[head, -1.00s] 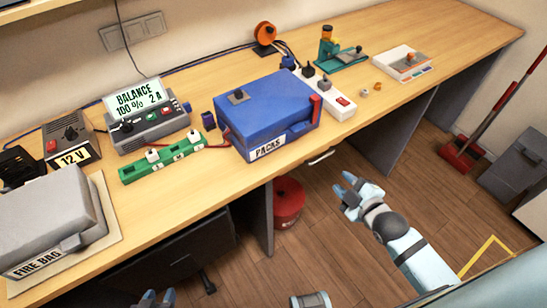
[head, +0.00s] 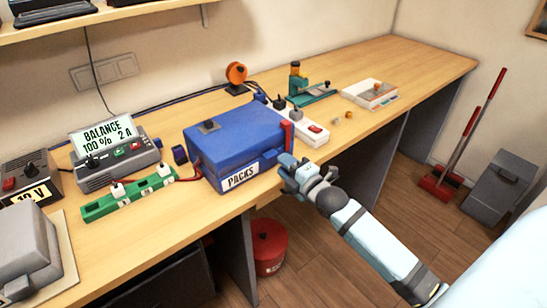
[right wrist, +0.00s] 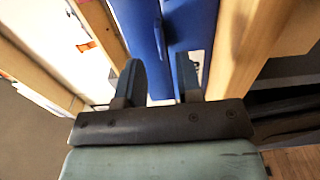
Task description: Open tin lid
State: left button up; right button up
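The blue tin (head: 225,150), labelled PACKS, stands on the bench with its lid (head: 235,128) down. A dark knob sits on the lid, and a red piece (head: 287,134) stands at the tin's right end. My right gripper (head: 289,168) is at the tin's front right corner, close to a small blue tab (head: 269,159) on its front. In the right wrist view my right gripper (right wrist: 160,82) has its fingers apart, with the tin's blue surface (right wrist: 190,25) just beyond them. Whether they touch it I cannot tell. My left gripper is out of view.
A white power strip (head: 308,132) lies right of the tin. A green strip (head: 130,195) and a charger (head: 115,165) are on its left. A grey fire bag (head: 25,245) is at lower left. A red can (head: 268,247) stands under the bench.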

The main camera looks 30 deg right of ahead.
aim_at(273, 156)
jog(key=w, duration=0.5)
jog(key=shift+a, duration=0.25)
jog(key=shift+s, duration=0.1)
grip_shut()
